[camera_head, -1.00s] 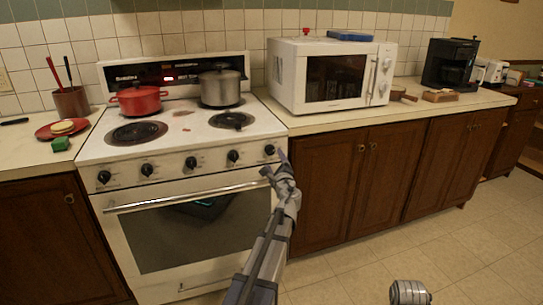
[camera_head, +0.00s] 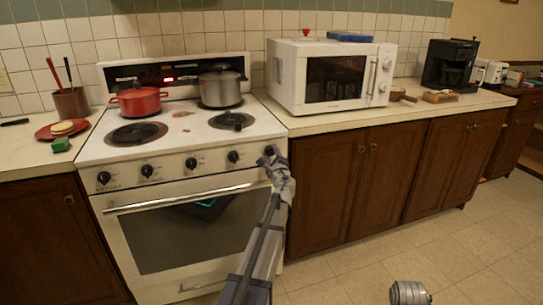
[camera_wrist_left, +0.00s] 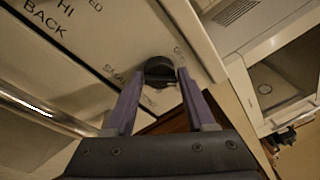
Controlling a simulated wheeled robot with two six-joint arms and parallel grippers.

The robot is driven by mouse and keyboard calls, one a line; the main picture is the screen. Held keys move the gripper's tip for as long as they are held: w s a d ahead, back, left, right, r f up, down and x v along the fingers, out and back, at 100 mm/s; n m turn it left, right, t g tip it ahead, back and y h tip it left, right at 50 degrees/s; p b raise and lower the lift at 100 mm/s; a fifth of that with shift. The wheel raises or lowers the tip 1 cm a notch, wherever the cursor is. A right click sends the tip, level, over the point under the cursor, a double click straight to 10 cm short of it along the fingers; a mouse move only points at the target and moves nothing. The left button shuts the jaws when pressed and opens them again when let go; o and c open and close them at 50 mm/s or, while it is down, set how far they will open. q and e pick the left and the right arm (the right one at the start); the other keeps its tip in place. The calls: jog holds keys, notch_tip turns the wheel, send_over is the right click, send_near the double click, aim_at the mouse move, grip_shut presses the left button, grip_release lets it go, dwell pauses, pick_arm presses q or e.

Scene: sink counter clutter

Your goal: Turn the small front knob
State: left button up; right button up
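A row of small black knobs runs along the white stove's (camera_head: 190,172) front panel. The rightmost knob (camera_wrist_left: 160,70) shows in the left wrist view, between and just beyond the fingertips of my left gripper (camera_wrist_left: 161,76). The fingers are spread, one on each side of the knob; I cannot tell whether they touch it. In the head view my left gripper (camera_head: 273,156) is at the right end of the panel and partly covers this knob. My right gripper does not show.
A red pot (camera_head: 138,101) and a grey pot (camera_head: 221,88) stand on the stove top. The oven door handle (camera_head: 180,198) runs below the knobs. A white microwave (camera_head: 332,75) stands on the counter to the right. The floor in front is clear.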

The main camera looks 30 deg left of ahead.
pick_arm(q)
grip_shut()
jog(key=shift+s+n, duration=0.1)
jog(key=shift+n, duration=0.3)
dwell(0.4)
jog(key=n+b, duration=0.1)
jog(key=n, duration=0.2)
jog(key=shift+f+n, duration=0.15)
jog(key=shift+n, duration=0.15)
jog(key=shift+n+y+b, duration=0.6)
jog(key=shift+n+b, duration=0.15)
jog(key=shift+n, duration=1.65)
jog(key=o, duration=0.5)
grip_release()
jog(key=shift+d, duration=0.1)
